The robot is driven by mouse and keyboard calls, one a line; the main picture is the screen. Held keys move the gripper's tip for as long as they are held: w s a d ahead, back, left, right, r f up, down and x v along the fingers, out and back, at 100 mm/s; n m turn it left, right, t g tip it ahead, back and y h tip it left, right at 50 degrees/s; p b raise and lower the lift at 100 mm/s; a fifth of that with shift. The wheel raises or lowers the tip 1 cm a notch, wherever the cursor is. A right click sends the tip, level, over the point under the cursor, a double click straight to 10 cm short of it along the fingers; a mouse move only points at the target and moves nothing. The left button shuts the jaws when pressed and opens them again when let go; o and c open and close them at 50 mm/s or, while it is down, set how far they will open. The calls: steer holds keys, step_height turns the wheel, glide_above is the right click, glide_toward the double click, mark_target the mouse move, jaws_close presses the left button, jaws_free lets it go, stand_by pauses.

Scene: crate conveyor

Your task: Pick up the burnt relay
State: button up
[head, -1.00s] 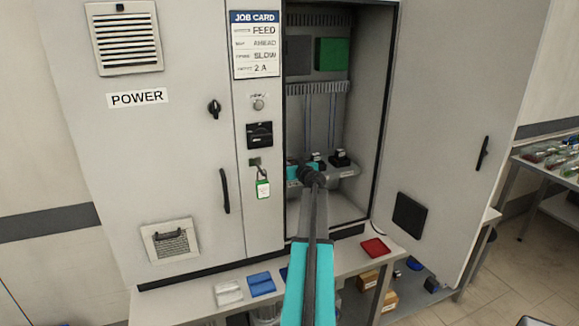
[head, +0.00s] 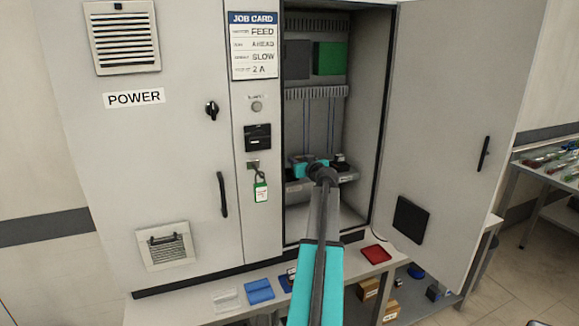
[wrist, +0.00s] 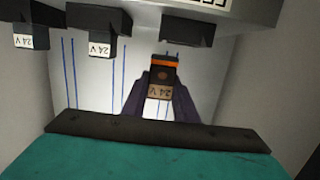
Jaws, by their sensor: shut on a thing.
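The burnt relay (wrist: 163,76) is between my gripper's fingers (wrist: 161,92) in the wrist view. It has an orange band, a dark body and a browned 24 V label. My gripper is shut on it, and it appears apart from the row of sockets above it in that view. Two black relays with white 24 V labels, one (wrist: 99,32) nearer the middle and one (wrist: 32,28) at the far left, sit in the row. In the head view my gripper (head: 310,164) is inside the open cabinet, and the relay it holds cannot be made out.
The cabinet's right door (head: 450,130) stands open. The narrow panel with the job card (head: 253,45) borders the opening on the left. Below, the shelf holds a red tray (head: 376,254), a blue tray (head: 259,291) and a pale tray (head: 226,300).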

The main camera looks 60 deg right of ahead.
steer(key=s+r+b, duration=0.1)
steer(key=s+b, duration=0.2)
steer(key=s, duration=0.8)
steer(key=shift+s+a, duration=0.25)
steer(key=shift+a, duration=0.15)
